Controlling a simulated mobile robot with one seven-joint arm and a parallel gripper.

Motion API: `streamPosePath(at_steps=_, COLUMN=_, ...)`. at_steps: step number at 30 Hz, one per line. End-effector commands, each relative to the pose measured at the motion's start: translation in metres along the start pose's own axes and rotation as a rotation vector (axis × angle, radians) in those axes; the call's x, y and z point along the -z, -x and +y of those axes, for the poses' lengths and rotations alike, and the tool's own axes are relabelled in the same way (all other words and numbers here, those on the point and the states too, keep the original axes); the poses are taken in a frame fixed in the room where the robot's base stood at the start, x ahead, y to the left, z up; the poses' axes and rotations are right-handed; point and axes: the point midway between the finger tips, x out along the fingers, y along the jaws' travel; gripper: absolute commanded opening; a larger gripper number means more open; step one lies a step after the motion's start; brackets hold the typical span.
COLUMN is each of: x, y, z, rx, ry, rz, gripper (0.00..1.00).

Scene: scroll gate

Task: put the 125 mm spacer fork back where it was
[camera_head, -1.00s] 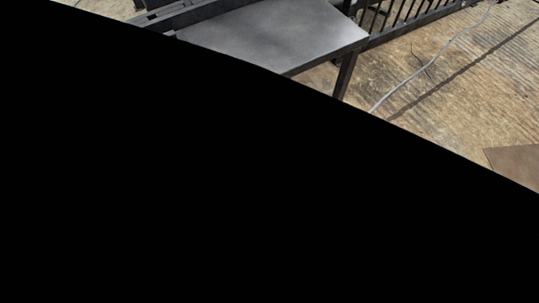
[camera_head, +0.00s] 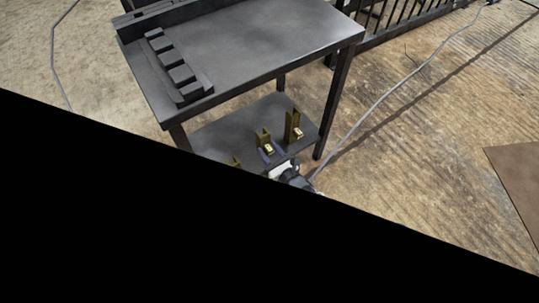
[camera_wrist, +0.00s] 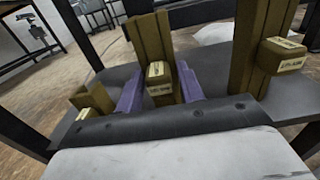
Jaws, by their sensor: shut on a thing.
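A tall olive-brass spacer fork (camera_head: 264,137) is in my gripper (camera_head: 268,153) at the lower shelf (camera_head: 226,130) of the dark table. In the wrist view the same fork (camera_wrist: 151,40) stands upright between the purple fingers of my gripper (camera_wrist: 159,88), which are shut on its labelled block. The label is too small to read surely. A taller fork (camera_wrist: 248,40) stands to the right, also seen in the head view (camera_head: 292,126). A shorter fork (camera_wrist: 93,97) stands to the left. I cannot tell whether the held fork's foot touches the shelf.
The dark table top (camera_head: 260,40) lies above the shelf and carries a stepped dark block (camera_head: 175,72) at its left. A table leg (camera_head: 335,105) stands right of the shelf. A cable (camera_head: 400,88) runs over the floor. A black area hides the head view's lower part.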

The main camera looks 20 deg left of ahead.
Motion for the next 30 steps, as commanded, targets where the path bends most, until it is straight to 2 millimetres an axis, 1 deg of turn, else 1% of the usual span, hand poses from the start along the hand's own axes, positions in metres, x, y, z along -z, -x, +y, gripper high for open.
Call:
streamPosePath(at_steps=1, x=0.01, y=-0.001, z=0.001, rx=-0.001, ry=-0.001, rz=-0.002, gripper=0.0)
streamPosePath(at_steps=4, x=0.018, y=-0.001, z=0.001, rx=-0.001, ry=-0.002, rz=-0.003, gripper=0.0)
streamPosePath(at_steps=12, x=0.018, y=0.0, z=0.0, rx=0.0, ry=-0.001, rz=-0.004, gripper=0.0)
streamPosePath(at_steps=18, x=0.024, y=0.0, z=0.0, rx=0.001, ry=-0.001, rz=-0.003, gripper=0.0)
streamPosePath(at_steps=19, x=0.024, y=0.0, z=0.0, rx=0.0, ry=-0.001, rz=0.0, gripper=0.4)
streamPosePath(at_steps=23, x=0.023, y=0.0, z=0.0, rx=0.0, ry=-0.001, rz=0.0, gripper=0.57)
streamPosePath(at_steps=24, x=0.023, y=0.0, z=0.0, rx=0.0, ry=-0.001, rz=0.0, gripper=0.6)
streamPosePath(at_steps=30, x=0.023, y=0.0, z=0.0, rx=0.0, ry=-0.001, rz=0.0, gripper=0.6)
